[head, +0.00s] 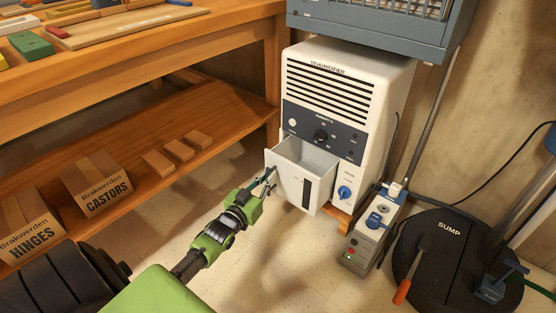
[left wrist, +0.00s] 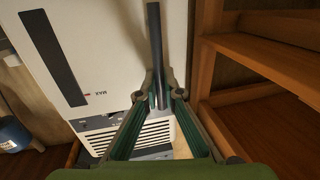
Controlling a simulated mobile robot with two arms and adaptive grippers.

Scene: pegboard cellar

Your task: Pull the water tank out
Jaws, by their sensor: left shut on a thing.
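The white water tank (head: 291,184) sticks part way out of the front of the white dehumidifier (head: 381,85), its open top showing. Its front has a dark window strip; this strip also shows in the left wrist view (left wrist: 54,58), near a MAX mark. My left gripper (head: 270,178) is at the left edge of the tank's front. In the left wrist view its fingers (left wrist: 160,88) are shut on a dark bar-shaped handle (left wrist: 155,40) on the tank. The fingers hide part of the handle. My right gripper is not in view.
A wooden bench (head: 240,39) with a low shelf holding cardboard boxes (head: 97,184) is on the left. A grey box with a blue plug (head: 374,220) and a black sump lid (head: 436,262) with an orange-handled tool (head: 402,291) are on the right. Floor before the tank is clear.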

